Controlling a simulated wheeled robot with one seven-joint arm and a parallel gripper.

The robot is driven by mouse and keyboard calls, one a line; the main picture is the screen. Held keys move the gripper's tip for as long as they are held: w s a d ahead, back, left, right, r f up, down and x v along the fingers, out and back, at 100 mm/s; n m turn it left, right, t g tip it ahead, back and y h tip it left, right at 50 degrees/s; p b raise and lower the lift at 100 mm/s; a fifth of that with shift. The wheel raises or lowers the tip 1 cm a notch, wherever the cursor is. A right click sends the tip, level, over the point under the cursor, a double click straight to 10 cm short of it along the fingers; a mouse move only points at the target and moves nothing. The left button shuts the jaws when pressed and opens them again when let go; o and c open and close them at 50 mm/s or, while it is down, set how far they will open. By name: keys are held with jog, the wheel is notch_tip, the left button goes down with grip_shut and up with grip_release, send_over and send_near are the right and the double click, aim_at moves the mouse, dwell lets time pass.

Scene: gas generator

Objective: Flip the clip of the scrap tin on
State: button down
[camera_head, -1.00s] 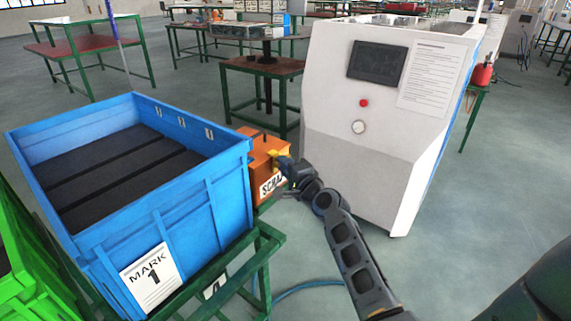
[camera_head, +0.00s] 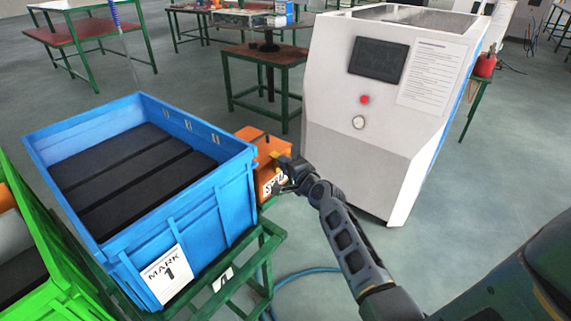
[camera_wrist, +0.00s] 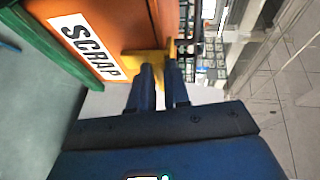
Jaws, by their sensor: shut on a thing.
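The orange scrap tin (camera_head: 262,147) stands just right of the blue crate in the head view. In the wrist view its orange side (camera_wrist: 120,30) carries a white SCRAP label. The yellow clip (camera_wrist: 150,62) sticks out from the tin's side, and it shows small in the head view (camera_head: 276,155). My gripper (camera_wrist: 161,82) is at the clip, with its two fingers shut on it. The fingertips hide part of the clip. In the head view my gripper (camera_head: 285,170) partly covers the tin's front right corner.
The blue crate (camera_head: 185,235) marked MARK 1 stands close left of the tin on a green frame (camera_head: 262,262). A green crate (camera_head: 75,295) is at the lower left. A white machine (camera_head: 365,150) stands close right of the tin. Open floor (camera_head: 480,190) lies further right.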

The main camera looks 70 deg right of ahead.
jog(key=c, duration=1.1)
grip_release()
jog(key=v, duration=0.7)
jog(key=shift+s+a, duration=0.25)
jog(key=shift+a, duration=0.05)
jog(key=shift+a, duration=0.1)
jog(key=s+a+n+y, duration=0.1)
jog(key=s+a+n, duration=0.25)
jog(key=a, duration=0.35)
jog(key=s+a+f+n+y, duration=0.1)
jog(key=s+a+n, duration=0.25)
jog(key=a, duration=0.45)
jog(key=s+a+n+y, duration=0.1)
jog(key=s+a+n, duration=0.1)
jog(key=a+n, duration=0.35)
jog(key=s+a+r+n+t+y, duration=0.2)
jog(key=s+a+r+n+y, duration=0.4)
jog(key=s+a+r+n, duration=0.6)
jog(key=s+a, duration=0.1)
jog(key=a, duration=0.3)
jog(key=shift+s+a+r, duration=0.15)
jog(key=shift+s+a, duration=0.1)
jog(key=shift+s, duration=0.05)
